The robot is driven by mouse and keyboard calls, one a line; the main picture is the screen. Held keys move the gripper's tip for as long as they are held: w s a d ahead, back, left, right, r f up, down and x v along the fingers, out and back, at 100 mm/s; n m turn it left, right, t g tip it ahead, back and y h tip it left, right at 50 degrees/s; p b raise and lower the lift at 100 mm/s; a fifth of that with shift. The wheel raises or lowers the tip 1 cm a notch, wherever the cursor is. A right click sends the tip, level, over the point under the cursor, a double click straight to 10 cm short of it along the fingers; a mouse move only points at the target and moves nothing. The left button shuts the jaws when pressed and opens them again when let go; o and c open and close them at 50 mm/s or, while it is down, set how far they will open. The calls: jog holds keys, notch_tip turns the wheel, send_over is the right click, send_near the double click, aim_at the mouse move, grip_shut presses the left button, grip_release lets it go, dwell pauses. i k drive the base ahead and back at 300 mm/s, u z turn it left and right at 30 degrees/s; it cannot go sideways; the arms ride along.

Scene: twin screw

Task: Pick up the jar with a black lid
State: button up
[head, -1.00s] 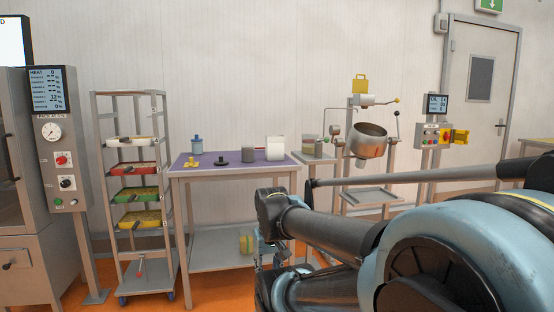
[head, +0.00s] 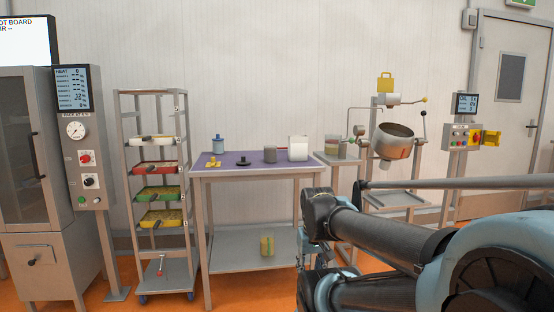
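I cannot make out for certain a jar with a black lid. A yellow-green jar (head: 267,245) stands upright on the lower shelf of the purple-topped table (head: 225,267); its lid colour is too small to tell. On the top stand a blue jar (head: 218,144), a dark grey cylinder (head: 270,155) and a white container (head: 298,149). A flat black piece with a knob (head: 243,163) lies between them. My gripper (head: 314,258) is partly hidden behind my arm, to the right of the yellow-green jar in the picture. Its fingers cannot be made out.
A rack with coloured trays (head: 160,195) stands left of the table, beside a cabinet with a control panel (head: 82,150). To the right are a tilted metal kettle (head: 393,142) and a yellow-marked control post (head: 463,137). Some orange floor (head: 232,292) shows in front of the table.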

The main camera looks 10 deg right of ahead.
aim_at(269, 151)
jog(key=i, duration=0.9)
jog(key=u, duration=0.1)
